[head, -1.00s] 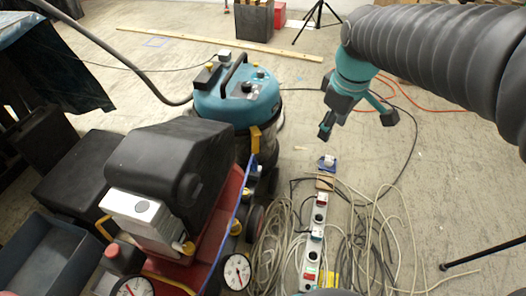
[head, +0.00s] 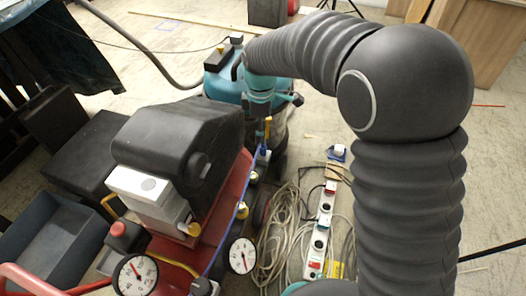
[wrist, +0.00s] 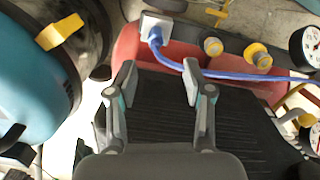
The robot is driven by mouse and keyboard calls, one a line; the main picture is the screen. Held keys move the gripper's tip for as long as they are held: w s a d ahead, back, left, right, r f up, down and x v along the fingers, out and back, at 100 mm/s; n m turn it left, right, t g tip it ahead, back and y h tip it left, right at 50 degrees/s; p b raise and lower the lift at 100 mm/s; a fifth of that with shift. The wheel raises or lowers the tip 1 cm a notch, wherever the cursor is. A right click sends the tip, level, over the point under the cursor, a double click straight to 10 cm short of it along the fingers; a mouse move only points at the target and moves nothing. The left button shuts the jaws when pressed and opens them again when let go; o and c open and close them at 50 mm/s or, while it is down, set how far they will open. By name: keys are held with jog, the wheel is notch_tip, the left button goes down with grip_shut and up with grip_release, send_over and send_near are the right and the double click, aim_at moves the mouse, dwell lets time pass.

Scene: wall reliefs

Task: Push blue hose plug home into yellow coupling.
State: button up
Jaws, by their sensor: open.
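A blue hose (wrist: 235,75) runs across the red machine in the wrist view. Its blue plug end (wrist: 155,37) meets a pale square fitting; I cannot tell how deep it sits. Two yellow-ringed couplings (wrist: 212,46) (wrist: 258,56) stand on the dark strip to its right.
A turquoise vacuum (wrist: 28,85) with a yellow latch (wrist: 60,32) stands close on the left in the wrist view. Gauges (head: 135,274) and a black motor cover (head: 175,140) top the red machine. Cables and a power strip (head: 322,225) lie on the floor.

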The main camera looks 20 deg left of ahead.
aim_at(263, 146)
jog(key=shift+w+f+b, duration=0.2)
jog(key=shift+f, duration=1.9)
jog(key=shift+w+f+b, duration=0.15)
jog(key=shift+f, duration=1.95)
jog(key=shift+d, duration=0.1)
grip_shut()
